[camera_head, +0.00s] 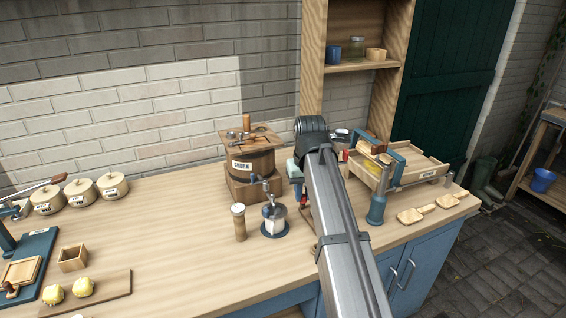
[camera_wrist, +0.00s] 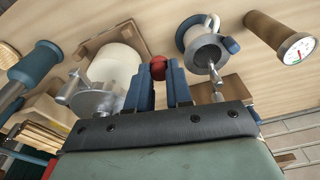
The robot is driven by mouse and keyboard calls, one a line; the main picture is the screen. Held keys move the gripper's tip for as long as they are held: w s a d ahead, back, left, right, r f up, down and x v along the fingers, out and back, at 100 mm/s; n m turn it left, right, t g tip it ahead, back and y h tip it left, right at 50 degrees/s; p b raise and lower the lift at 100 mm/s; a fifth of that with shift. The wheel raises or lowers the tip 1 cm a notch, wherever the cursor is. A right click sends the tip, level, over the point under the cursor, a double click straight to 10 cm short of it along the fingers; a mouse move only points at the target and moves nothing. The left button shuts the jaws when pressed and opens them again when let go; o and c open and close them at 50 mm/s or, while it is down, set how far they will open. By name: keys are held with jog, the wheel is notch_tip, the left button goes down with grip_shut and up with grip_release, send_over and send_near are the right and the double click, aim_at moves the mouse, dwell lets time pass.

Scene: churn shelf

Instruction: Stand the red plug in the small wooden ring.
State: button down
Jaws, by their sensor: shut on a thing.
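My gripper (camera_wrist: 158,72) has its two blue fingers shut on the red plug (camera_wrist: 157,66). Only the plug's rounded red part shows, between the fingertips. In the head view my gripper (camera_head: 297,187) is over the counter right of the churn, and my arm hides much of the space behind it. The plug cannot be made out clearly there. I cannot pick out the small wooden ring in either view; it may be hidden by my arm or too small to tell.
The wooden churn (camera_head: 252,160) stands left of my gripper. A wooden tray (camera_head: 420,170) is to the right. A blue-handled tool (camera_head: 376,208) stands right of my arm. The counter's left middle is clear.

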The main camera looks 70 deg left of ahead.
jog(key=shift+w+d+f, duration=0.2)
jog(key=shift+d+f, duration=1.15)
jog(key=shift+f, duration=0.1)
jog(key=shift+w+d+f, duration=0.25)
jog(key=shift+d+f, duration=1.05)
jog(key=shift+f, duration=0.15)
jog(key=shift+w+d+f, duration=0.2)
jog(key=shift+d+f, duration=1.15)
jog(key=shift+f, duration=0.1)
jog(key=shift+f, duration=1.25)
jog(key=c, duration=0.9)
grip_release()
jog(key=shift+c, duration=0.2)
jog(key=c, duration=0.4)
jog(key=shift+r, duration=0.2)
notch_tip(320, 180, up, 7)
jog(key=shift+d, duration=0.45)
jog(key=shift+s+f, duration=0.1)
